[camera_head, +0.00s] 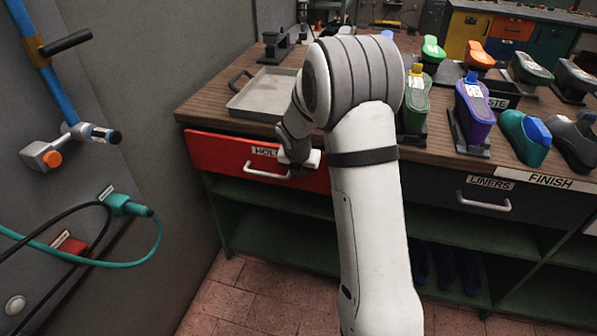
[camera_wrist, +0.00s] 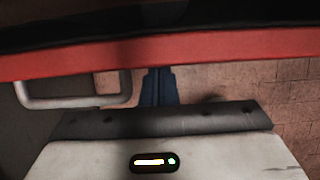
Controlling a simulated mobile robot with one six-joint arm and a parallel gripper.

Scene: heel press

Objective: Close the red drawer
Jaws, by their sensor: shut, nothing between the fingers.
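The red drawer (camera_head: 222,150) is under the left end of the wooden bench top. Its front has a partly covered white label and a pale bar handle (camera_head: 262,172). I cannot tell how far the drawer stands out. My gripper (camera_head: 297,165) is in front of the drawer's right part, close to the handle's right end, and my arm hides the area right of it. In the wrist view, the red front (camera_wrist: 220,47) crosses the top and the handle (camera_wrist: 75,101) is at left. My shut, empty fingers (camera_wrist: 158,72) reach the red front's lower edge; contact is unclear.
A grey metal tray (camera_head: 262,97) sits on the bench top (camera_head: 415,152) above the drawer. Several colourful shoe forms stand at right. A dark drawer marked LINERS (camera_head: 530,200) is at right. A grey panel with cables (camera_head: 110,230) stands at left. Tiled floor (camera_head: 235,295) is clear in front.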

